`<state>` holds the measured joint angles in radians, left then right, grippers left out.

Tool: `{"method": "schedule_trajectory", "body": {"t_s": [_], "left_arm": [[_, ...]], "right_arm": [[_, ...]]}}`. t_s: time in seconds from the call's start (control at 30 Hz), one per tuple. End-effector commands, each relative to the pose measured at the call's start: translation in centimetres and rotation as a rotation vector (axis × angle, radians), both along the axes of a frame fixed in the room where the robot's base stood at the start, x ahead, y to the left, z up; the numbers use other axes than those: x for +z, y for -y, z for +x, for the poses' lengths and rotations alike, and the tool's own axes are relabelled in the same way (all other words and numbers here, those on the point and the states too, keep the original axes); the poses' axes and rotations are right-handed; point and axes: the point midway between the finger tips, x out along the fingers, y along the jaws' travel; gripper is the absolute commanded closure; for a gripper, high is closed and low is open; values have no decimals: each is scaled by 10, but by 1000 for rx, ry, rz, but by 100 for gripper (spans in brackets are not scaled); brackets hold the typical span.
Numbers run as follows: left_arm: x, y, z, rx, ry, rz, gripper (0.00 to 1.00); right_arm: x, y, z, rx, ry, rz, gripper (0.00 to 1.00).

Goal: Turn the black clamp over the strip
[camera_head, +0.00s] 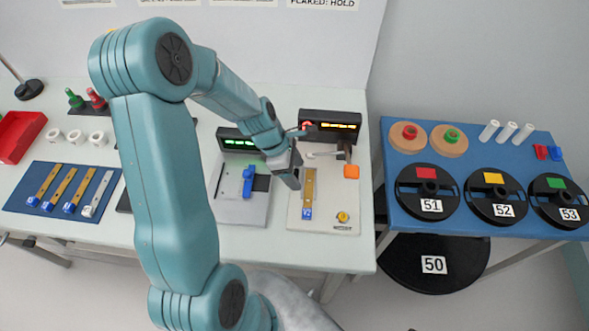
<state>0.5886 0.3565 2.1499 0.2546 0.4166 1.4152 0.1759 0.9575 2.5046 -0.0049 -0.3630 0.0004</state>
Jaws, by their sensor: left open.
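The brass strip (309,186) with a blue V2 end block (307,212) lies on the pale station plate (328,213), right of centre. My left gripper (293,178) is open and empty, just left of the strip's upper part; I cannot tell whether it touches anything. A small dark upright part (346,153), possibly the black clamp, stands right of the strip's far end, below the display box. A light grey lever (322,154) reaches left from it. My gripper may hide other small parts. My right gripper is not in view.
A black display box (330,127) with amber lights stands behind the plate, with a red light beside it. A neighbouring station (257,207) has a blue clamp (248,182). A blue table (470,222) holds numbered reels.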

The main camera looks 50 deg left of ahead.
Motion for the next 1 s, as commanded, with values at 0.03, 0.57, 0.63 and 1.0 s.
{"method": "schedule_trajectory", "body": {"t_s": [0.03,0.57,0.63,1.0], "left_arm": [[-1,0,1,0,1,1,32],[-1,0,1,0,1,1,88],[0,0,0,-3,1,-1,88],[0,0,1,-147,0,-2,88]], "right_arm": [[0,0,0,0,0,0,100],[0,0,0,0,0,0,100],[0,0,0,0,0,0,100],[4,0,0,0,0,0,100]]}}
